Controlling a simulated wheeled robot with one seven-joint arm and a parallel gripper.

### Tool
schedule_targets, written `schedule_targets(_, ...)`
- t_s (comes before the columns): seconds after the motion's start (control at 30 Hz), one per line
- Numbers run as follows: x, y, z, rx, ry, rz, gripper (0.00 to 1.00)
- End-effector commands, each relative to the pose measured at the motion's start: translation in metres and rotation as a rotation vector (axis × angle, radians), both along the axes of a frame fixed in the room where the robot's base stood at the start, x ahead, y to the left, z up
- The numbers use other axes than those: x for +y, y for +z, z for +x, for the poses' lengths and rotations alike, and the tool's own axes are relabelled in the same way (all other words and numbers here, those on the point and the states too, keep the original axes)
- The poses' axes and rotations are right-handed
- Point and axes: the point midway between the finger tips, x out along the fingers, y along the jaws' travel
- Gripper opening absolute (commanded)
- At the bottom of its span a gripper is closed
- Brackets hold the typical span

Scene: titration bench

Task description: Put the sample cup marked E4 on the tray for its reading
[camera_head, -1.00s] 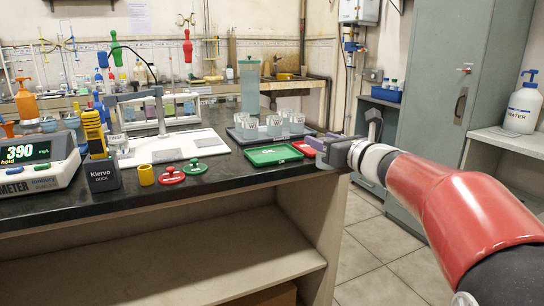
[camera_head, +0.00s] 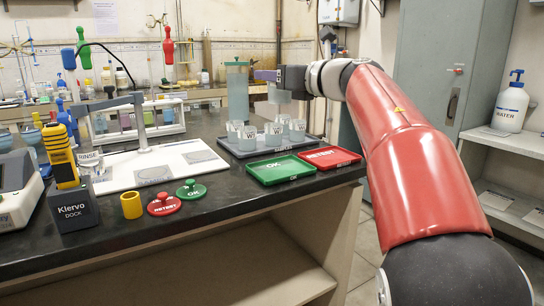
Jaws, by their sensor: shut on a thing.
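My gripper (camera_head: 268,76) is above the back of the bench, shut on a clear sample cup (camera_head: 279,95). The cup hangs upright over the grey tray (camera_head: 258,151); its mark is not readable. Several similar cups (camera_head: 273,134) stand on the grey tray, with marks too small to read for certain. In front lie a green tray (camera_head: 282,169) marked OK and a red tray (camera_head: 329,158) marked RETEST, both empty. I cannot tell which cup is E4.
A white board (camera_head: 122,178) with two grey pads and a stand (camera_head: 140,125) lies left of the trays. A yellow meter stands in the Klervo dock (camera_head: 73,210). Green (camera_head: 191,190) and red (camera_head: 163,204) knobbed discs lie near the front edge. A tall jar (camera_head: 238,92) stands behind.

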Motion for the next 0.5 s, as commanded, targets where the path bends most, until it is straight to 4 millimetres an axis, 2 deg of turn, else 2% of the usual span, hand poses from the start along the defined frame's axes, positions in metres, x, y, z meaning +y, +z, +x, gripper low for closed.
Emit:
schedule_targets(0.03, 0.0, -0.02, -0.001, 0.004, 0.001, 0.003, 0.21)
schedule_targets(0.3, 0.0, -0.089, 0.0, 0.004, 0.0, 0.002, 0.21)
schedule_targets(0.5, 0.0, -0.114, 0.0, 0.0, -0.001, 0.0, 0.21)
